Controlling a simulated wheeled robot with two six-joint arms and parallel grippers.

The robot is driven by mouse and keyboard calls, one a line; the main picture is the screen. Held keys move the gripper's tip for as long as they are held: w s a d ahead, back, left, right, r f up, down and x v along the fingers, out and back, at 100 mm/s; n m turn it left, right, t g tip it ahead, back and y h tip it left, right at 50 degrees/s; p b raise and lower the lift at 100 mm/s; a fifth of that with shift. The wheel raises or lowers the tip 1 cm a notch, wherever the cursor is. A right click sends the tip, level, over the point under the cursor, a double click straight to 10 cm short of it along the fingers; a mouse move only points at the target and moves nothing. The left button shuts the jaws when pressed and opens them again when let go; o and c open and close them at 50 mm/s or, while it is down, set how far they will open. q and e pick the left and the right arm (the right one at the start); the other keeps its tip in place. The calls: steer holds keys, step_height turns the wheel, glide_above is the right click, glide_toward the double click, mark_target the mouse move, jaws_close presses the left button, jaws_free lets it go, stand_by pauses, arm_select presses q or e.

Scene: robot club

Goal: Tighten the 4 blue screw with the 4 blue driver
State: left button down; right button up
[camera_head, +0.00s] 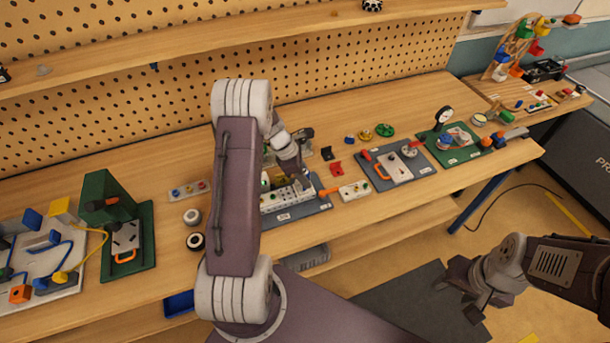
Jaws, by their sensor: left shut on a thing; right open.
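A white block (290,194) with several small screws lies on a dark base plate (309,209) at the middle of the bench. The blue screw and the number 4 cannot be made out at this size. My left gripper (303,178) points down over the block. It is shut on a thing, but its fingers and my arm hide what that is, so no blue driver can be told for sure. My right gripper (474,304) is open and empty, low at the right, over the floor and away from the bench.
An orange-handled piece (328,191) and a white strip with buttons (354,190) lie right of the block. A grey board with an orange handle (398,168) is further right. Two rolls (195,241) and a green stand (101,199) are on the left. Bare wood lies between them.

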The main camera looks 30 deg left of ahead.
arm_select(q)
steer(key=m, duration=0.2)
steer(key=m+g+p, duration=0.1)
steer(key=m, duration=0.1)
steer(key=shift+w+m+g+h, duration=0.1)
steer(key=shift+m+g+h, duration=0.2)
steer(key=shift+m, duration=0.1)
steer(key=m+g, duration=0.1)
steer(key=m, duration=0.1)
steer(key=shift+m, duration=0.3)
steer(key=m+g, duration=0.1)
steer(key=m, duration=0.3)
steer(key=shift+f+g, duration=0.1)
steer(key=shift+g, duration=0.2)
steer(key=c, duration=1)
jaws_free()
